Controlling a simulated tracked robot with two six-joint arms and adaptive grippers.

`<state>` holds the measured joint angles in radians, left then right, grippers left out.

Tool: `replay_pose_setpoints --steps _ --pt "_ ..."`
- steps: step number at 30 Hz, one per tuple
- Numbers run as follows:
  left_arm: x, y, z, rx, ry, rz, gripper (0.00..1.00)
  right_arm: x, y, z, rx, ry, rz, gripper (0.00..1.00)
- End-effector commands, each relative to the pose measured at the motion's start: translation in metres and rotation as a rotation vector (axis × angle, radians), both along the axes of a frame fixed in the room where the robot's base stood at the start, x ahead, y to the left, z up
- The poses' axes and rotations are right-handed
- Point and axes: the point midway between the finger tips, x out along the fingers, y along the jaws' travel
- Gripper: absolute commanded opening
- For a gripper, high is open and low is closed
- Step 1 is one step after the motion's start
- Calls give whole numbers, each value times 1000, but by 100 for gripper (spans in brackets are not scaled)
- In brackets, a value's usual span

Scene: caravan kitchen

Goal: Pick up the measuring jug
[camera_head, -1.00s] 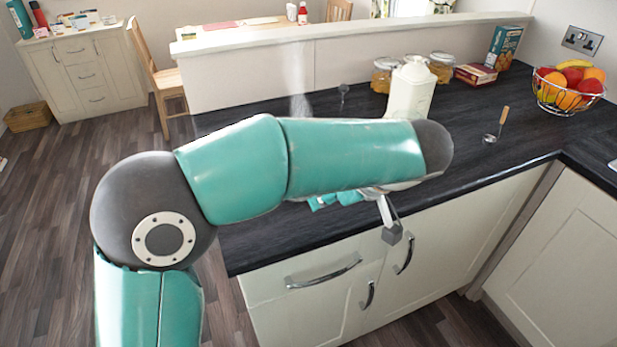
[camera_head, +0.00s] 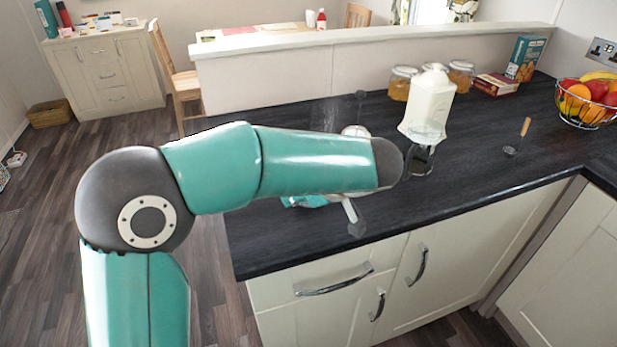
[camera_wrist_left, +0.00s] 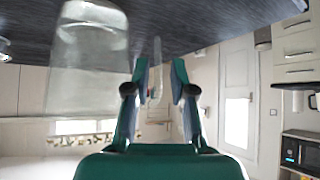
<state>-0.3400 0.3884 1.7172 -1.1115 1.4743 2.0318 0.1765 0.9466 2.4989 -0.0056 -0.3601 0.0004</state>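The measuring jug (camera_wrist_left: 88,62) is clear. In the left wrist view it stands large and close, left of my left gripper (camera_wrist_left: 160,75). The two teal fingers are apart with nothing held between them, and the jug is beside them, not inside the gap. My left fingers are mostly hidden behind the forearm there. My right gripper is not in view.
Storage jars (camera_head: 402,86), a box (camera_head: 525,57) and a fruit basket (camera_head: 583,105) stand farther back and right. A wooden-handled utensil (camera_head: 524,128) lies right. The dark counter (camera_head: 475,165) is clear between.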

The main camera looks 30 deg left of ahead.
Motion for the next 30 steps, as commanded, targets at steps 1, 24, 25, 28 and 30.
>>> replay_pose_setpoints --steps 1,24,25,28,30 --pt "1 3 -1 0 2 2 24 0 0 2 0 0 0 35" --pt "13 39 -30 0 1 -1 2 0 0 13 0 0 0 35" --pt "13 39 -30 0 1 -1 0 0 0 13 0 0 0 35" --pt "13 39 -30 0 1 -1 0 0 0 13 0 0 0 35" --pt "13 39 -30 0 1 -1 0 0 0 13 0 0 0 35"
